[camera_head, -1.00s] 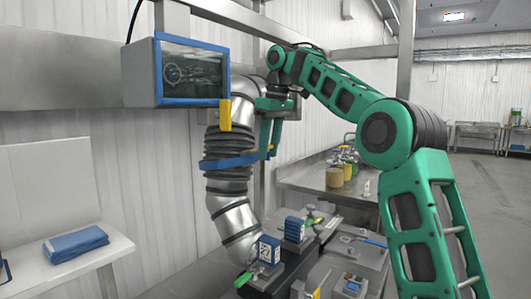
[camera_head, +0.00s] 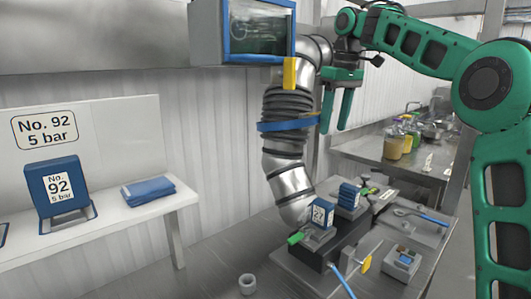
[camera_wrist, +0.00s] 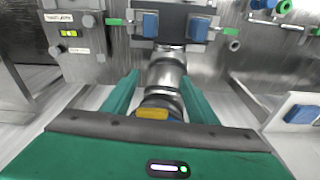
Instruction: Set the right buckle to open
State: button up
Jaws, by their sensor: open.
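Two blue blocks stand at the foot of a silver pipe (camera_head: 288,180): the nearer one (camera_head: 321,212) bears a white label, the farther one (camera_head: 348,196) stands behind it. The wrist view shows one blue block (camera_wrist: 150,25) left of the pipe and one (camera_wrist: 198,30) right of it, with green levers (camera_wrist: 230,31) beside them. I cannot tell for certain which part is the right buckle, nor its state. My gripper (camera_head: 337,118) points down, open and empty, right of the pipe's blue band (camera_head: 288,124) and well above the blocks. The wrist view shows the pipe between my fingers (camera_wrist: 158,88), not gripped.
A screen box (camera_head: 258,30) with a yellow tag (camera_head: 290,73) hangs over the pipe. A metal counter (camera_head: 390,165) with jars stands behind.

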jog(key=s+d+f+m, duration=0.3)
jog(key=s+d+f, duration=0.15)
jog(key=s, duration=0.35)
jog(key=s+d+f+m, duration=0.35)
jog(key=s+f, duration=0.25)
jog(key=s, duration=0.2)
jog(key=s+d+f+m, duration=0.2)
jog(key=s+d+f, duration=0.3)
jog(key=s, duration=0.3)
jog(key=s+d+f+m, duration=0.1)
jog(key=s+f+m, duration=0.1)
jog(key=s+f, duration=0.4)
jog(key=s+d+f+m+g, duration=0.1)
jog(key=s+d+f+m, duration=0.1)
jog(key=s+f, duration=0.5)
jog(key=s, duration=0.6)
jog(key=shift+s+d+m+h, duration=0.2)
jog(key=shift+d+m+h, duration=0.1)
jog(key=shift+m, duration=0.05)
jog(key=shift+w+f, duration=0.2)
jog(key=shift+w, duration=0.45)
